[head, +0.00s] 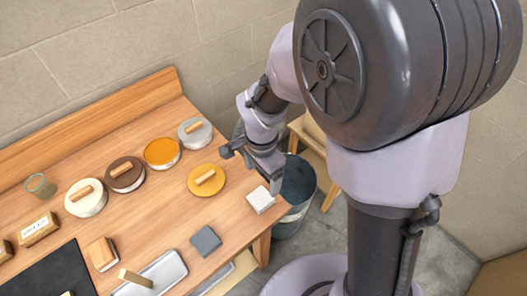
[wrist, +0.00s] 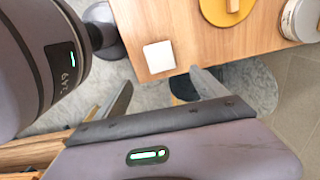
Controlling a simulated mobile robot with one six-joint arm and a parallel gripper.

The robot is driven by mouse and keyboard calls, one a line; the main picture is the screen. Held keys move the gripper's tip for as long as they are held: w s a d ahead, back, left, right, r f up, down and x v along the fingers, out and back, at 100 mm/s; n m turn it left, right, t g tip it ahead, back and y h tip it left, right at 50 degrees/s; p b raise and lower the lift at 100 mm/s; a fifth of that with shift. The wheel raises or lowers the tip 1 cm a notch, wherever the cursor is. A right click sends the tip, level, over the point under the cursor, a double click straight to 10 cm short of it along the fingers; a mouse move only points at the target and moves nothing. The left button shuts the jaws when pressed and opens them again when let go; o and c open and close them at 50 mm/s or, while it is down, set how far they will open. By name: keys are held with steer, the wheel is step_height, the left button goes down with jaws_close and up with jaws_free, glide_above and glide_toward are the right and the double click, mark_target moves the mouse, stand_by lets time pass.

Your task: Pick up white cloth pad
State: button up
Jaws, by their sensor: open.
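The white cloth pad (head: 260,199) lies flat near the right end of the wooden bench (head: 150,215), close to its edge. In the wrist view the pad (wrist: 159,57) shows whole as a pale square, just beyond the fingertips and between their lines. My gripper (head: 252,168) is open and empty, on the far side of the pad in the head view. It appears above bench height and apart from the pad. Both fingers of my gripper (wrist: 160,90) show spread in the wrist view.
A yellow lid with a wooden handle (head: 207,180) lies left of the pad, and a dark grey block (head: 206,241) in front of it. Several round lidded pots stand behind. A dark bucket (head: 298,185) and a wooden stool (head: 312,137) stand beyond the bench's right end.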

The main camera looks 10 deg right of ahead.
steer(key=b, duration=0.2)
glide_above(261, 197)
steer(key=f, duration=0.7)
steer(key=shift+w+d, duration=0.15)
steer(key=shift+d, duration=0.05)
steer(key=shift+f, duration=0.25)
steer(key=f, duration=0.1)
steer(key=f+b, duration=0.1)
steer(key=f, duration=0.3)
steer(key=shift+s+a, duration=0.2)
steer(key=shift+s, duration=0.05)
steer(key=shift+r, duration=0.1)
steer(key=c, duration=1.4)
